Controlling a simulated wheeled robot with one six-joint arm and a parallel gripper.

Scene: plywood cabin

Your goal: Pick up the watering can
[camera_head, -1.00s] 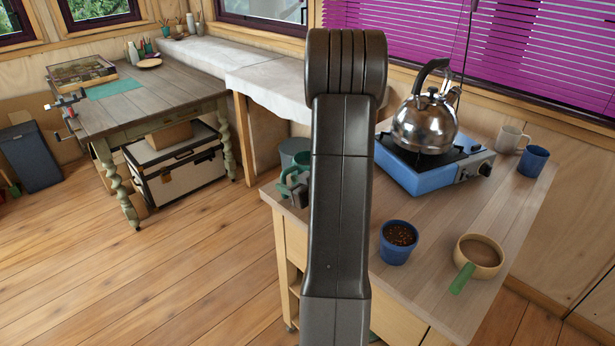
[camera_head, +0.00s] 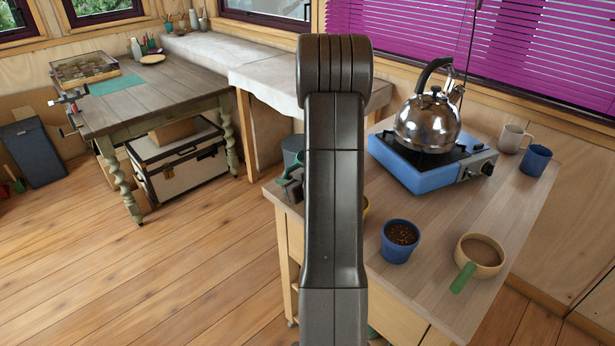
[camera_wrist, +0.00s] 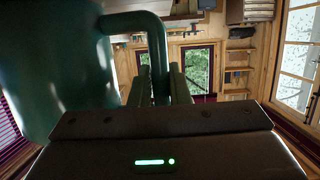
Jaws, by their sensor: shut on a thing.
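The dark green watering can (camera_wrist: 52,70) fills the left of the wrist view. Its tube-shaped handle (camera_wrist: 157,50) comes out to the right and bends down between the fingers of my gripper (camera_wrist: 160,86), which is shut on it. My arm hides the rest of the can. I cannot tell whether its base touches the counter.
A yellow thing (camera_head: 366,207) is mostly hidden by my arm.

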